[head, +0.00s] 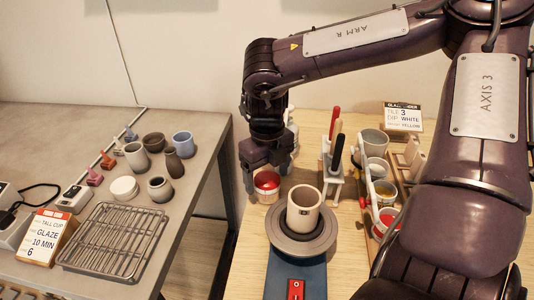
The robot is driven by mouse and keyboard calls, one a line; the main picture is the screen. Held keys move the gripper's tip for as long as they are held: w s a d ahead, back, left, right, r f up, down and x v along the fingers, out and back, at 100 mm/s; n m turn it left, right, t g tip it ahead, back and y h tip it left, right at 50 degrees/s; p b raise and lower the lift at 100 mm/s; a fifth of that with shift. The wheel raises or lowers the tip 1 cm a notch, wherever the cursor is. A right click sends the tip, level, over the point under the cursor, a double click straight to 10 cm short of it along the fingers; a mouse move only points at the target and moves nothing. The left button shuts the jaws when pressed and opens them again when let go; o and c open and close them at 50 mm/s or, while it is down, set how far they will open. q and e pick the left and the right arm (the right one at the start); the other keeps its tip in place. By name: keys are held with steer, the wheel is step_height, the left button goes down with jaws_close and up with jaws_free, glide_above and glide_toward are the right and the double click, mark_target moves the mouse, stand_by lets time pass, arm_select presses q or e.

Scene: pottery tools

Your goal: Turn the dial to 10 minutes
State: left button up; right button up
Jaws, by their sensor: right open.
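My right gripper (268,170) points down at the back left of the wooden table. Its jaws are apart, with one finger at the left of a small round red-topped pot (266,194) and nothing visibly held. The pot's red top shows just below the gripper; I cannot tell if they touch. No dial with readable minute marks shows. A red part (296,289) sits on the blue base of the pottery wheel (281,240). A card (43,238) on the left table reads tall cup, glaze, 10 min, 6. My left gripper is not in view.
A beige cup (303,209) stands on the wheel, close to the right gripper. Upright tools in a holder (331,186) and several glaze pots stand to the right. The grey table (200,140) holds a wire rack (115,241) and several small pots. A gap separates the tables.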

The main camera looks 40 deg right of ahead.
mark_target(267, 177)
steer(key=c, duration=1)
steer(key=shift+m+b, duration=0.4)
steer(key=shift+m, duration=0.6)
stand_by(1.0)
steer(key=o, duration=1)
step_height(267, 177, up, 8)
steer(key=shift+f, duration=0.1)
